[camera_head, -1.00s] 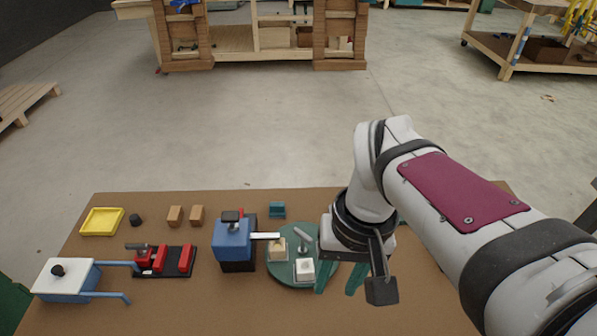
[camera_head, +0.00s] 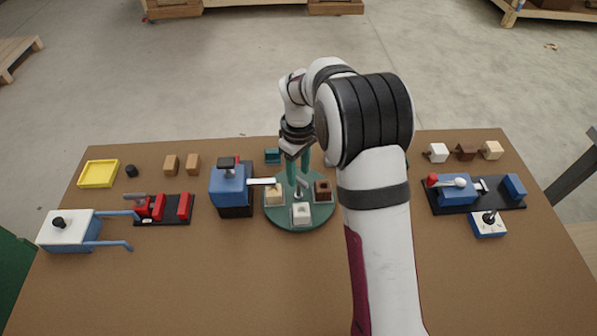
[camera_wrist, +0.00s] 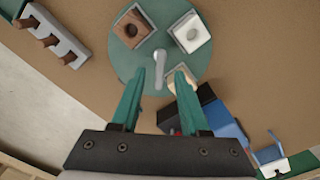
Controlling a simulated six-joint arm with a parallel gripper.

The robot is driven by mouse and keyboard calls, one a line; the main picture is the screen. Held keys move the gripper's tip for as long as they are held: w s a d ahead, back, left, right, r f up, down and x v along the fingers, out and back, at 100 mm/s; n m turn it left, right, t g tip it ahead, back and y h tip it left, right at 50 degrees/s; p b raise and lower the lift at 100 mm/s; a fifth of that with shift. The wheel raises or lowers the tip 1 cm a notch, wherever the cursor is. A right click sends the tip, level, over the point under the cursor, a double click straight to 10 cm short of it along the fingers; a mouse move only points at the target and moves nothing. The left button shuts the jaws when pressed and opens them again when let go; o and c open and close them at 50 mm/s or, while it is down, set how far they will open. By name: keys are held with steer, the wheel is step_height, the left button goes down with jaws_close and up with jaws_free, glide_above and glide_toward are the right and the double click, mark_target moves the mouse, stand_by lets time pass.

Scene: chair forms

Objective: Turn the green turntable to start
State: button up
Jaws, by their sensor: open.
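The green turntable (camera_head: 322,213) is a round disc at the middle of the table; it also shows in the wrist view (camera_wrist: 161,17). It carries a cream block (camera_head: 274,195) at left, a white block (camera_head: 301,212) at front and a brown block (camera_head: 323,189) at right. A grey handle (camera_head: 301,187) stands up near its middle. My gripper (camera_head: 299,172) points down over the far part of the disc, its green fingers open and empty. In the wrist view the handle (camera_wrist: 159,63) appears just ahead of, and between, the fingertips (camera_wrist: 160,78); contact cannot be told.
A teal block (camera_head: 272,156) sits behind. A red clamp fixture (camera_head: 165,208) is farther left, a blue fixture (camera_head: 457,192) at right. The front table is clear.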

steer(key=shift+f, duration=0.75)
jaws_close()
stand_by(0.9)
